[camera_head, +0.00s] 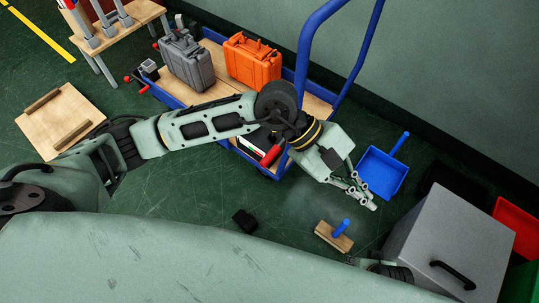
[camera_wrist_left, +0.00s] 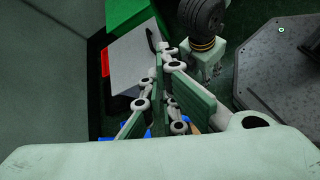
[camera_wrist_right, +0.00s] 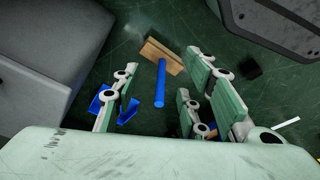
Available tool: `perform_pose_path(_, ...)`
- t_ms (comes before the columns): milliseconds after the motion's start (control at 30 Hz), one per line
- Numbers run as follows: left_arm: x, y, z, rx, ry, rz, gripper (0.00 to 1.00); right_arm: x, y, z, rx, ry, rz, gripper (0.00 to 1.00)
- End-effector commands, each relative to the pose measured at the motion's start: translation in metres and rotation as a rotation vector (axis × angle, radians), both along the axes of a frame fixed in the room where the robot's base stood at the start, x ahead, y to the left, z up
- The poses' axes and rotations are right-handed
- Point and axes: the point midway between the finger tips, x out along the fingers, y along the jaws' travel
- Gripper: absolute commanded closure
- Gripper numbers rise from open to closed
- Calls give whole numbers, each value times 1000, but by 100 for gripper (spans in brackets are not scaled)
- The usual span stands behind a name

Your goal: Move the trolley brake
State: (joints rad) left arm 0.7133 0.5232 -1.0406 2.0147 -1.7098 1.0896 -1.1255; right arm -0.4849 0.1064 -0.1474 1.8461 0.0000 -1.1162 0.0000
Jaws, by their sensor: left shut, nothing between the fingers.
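The trolley (camera_head: 340,75) has a blue frame, a wooden deck and a tall blue handle, and stands along the wall. A red brake lever (camera_head: 271,155) shows at its near corner, just below my left arm's wrist. More red levers (camera_head: 142,88) show at its left end. My left gripper (camera_head: 366,198) is shut and empty, right of that near lever and apart from it, beside the blue dustpan (camera_head: 382,172). Its fingers lie close together in the left wrist view (camera_wrist_left: 161,100). My right gripper (camera_wrist_right: 160,100) is open and empty above the floor; it is mostly hidden in the head view.
The trolley carries a grey case (camera_head: 187,62) and an orange case (camera_head: 252,62). A brush (camera_head: 334,236) with a blue handle lies on the floor. A grey box (camera_head: 450,235) stands at right. A wooden pallet (camera_head: 62,118) lies at left. The central floor is mostly clear.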

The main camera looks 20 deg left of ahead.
Motion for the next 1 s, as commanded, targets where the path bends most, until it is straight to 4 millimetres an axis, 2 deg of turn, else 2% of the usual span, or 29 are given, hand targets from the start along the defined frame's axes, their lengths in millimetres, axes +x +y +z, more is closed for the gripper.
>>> perform_pose_path(100,22,43,-36,226,-139,-77,100,-2,0,-11,0,5,1,60)
perform_pose_path(200,43,84,-57,407,-232,-134,100,-4,0,-19,-1,9,1,60)
perform_pose_path(400,80,160,-73,717,-348,-213,100,-8,-1,-31,-1,14,2,60)
perform_pose_path(500,92,188,-72,823,-375,-235,100,-8,-1,-36,-1,15,3,60)
perform_pose_path(600,100,206,-71,892,-391,-249,100,-10,-1,-38,-2,17,3,60)
perform_pose_path(700,104,215,-69,928,-399,-255,100,-10,-1,-40,-2,17,3,60)
perform_pose_path(1000,104,217,-69,937,-399,-257,100,-10,-1,-40,-1,17,3,60)
